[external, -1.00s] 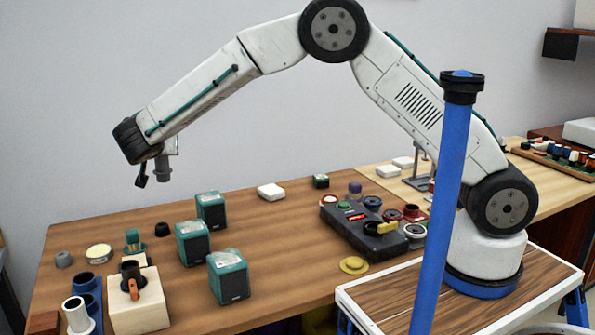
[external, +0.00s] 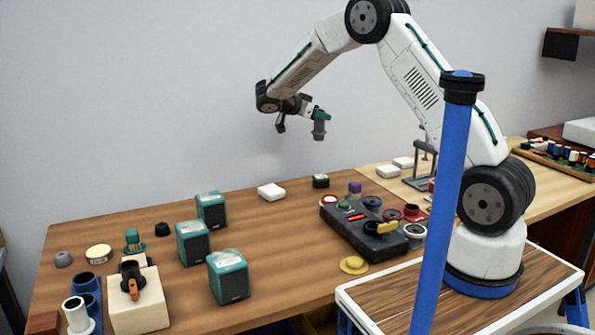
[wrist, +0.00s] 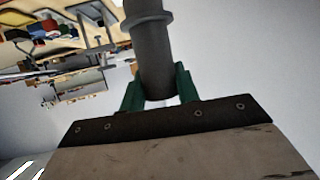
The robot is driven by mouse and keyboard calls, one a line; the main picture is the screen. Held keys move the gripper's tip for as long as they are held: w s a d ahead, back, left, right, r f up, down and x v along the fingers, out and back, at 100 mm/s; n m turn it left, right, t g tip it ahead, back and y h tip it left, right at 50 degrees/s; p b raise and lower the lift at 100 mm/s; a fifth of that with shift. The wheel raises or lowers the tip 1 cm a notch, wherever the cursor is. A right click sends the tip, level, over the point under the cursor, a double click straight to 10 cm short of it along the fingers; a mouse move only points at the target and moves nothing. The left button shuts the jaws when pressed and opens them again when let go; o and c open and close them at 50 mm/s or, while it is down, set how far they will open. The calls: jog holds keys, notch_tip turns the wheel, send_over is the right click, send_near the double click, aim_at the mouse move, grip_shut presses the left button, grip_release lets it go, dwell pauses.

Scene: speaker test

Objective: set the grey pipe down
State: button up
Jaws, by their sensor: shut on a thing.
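The grey pipe (external: 319,128) is held in my gripper (external: 312,113), high above the back of the wooden table. In the external view the pipe hangs upright below the fingers, clear of everything. In the wrist view the pipe (wrist: 151,50) sits between the two green fingers of my gripper (wrist: 158,88), which are shut on it. A collar shows near the pipe's far end, and that end is cut off by the picture's top edge.
On the table (external: 140,215) stand several green speakers (external: 228,277). A dark box with knobs (external: 365,222) is at the right. A white block (external: 271,192) lies towards the back. Pipe fittings (external: 85,295) and a cream block (external: 140,305) crowd the front left. Bare wood lies between.

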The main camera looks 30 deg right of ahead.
jog(key=s+d+m+g, duration=0.3)
jog(key=d, duration=0.7)
notch_tip(320, 180, down, 15)
jog(key=shift+w+f, duration=0.1)
jog(key=shift+w, duration=0.05)
jog(key=shift+f, duration=0.15)
jog(key=o, duration=1)
jog(key=shift+c, duration=0.2)
